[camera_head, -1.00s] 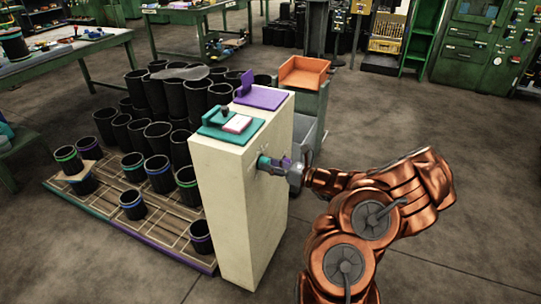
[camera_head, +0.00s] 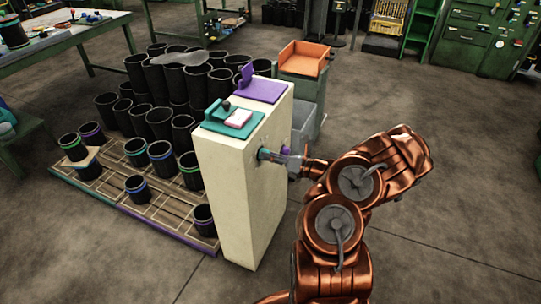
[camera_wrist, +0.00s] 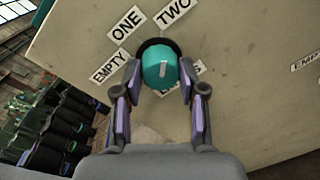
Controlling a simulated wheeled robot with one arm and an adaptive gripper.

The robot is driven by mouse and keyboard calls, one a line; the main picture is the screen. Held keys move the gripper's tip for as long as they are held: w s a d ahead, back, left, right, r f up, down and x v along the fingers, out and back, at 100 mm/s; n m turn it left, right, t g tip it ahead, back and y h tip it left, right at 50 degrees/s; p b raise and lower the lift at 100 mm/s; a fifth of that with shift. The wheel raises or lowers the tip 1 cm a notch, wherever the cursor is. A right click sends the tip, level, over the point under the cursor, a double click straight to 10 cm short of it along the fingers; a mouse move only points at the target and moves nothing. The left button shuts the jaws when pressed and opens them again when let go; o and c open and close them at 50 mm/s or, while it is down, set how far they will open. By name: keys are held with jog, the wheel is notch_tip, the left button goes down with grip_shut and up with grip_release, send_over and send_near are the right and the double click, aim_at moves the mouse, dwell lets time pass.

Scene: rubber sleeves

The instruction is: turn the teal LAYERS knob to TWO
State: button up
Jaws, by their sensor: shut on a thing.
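The teal LAYERS knob (camera_wrist: 160,67) is a round knob with a short white mark, on the cream face of a tall box (camera_head: 245,190). The wrist view shows the labels EMPTY (camera_wrist: 109,66), ONE (camera_wrist: 126,23) and TWO (camera_wrist: 173,16) around it. The mark runs nearly straight up in that view, nearer TWO than ONE. The LAYERS label below is partly covered by the knob and a finger. My gripper (camera_wrist: 160,75) is shut on the knob, one finger on each side. In the head view my gripper (camera_head: 273,156) is at the box's right face.
A second EMPTY label (camera_wrist: 307,63) is at the right edge. A teal plate (camera_head: 215,125) and a purple plate (camera_head: 263,89) lie on the box top. Black sleeves stand on a wooden pallet (camera_head: 150,213) to the left. An orange tray (camera_head: 303,58) stands behind. Floor at right is clear.

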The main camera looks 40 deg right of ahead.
jog(key=o, duration=1.1)
jog(key=shift+o, duration=0.2)
jog(key=shift+s, duration=0.1)
jog(key=v, duration=1.1)
jog(key=shift+s+d, duration=0.2)
jog(key=shift+s, duration=0.15)
jog(key=shift+r, duration=0.15)
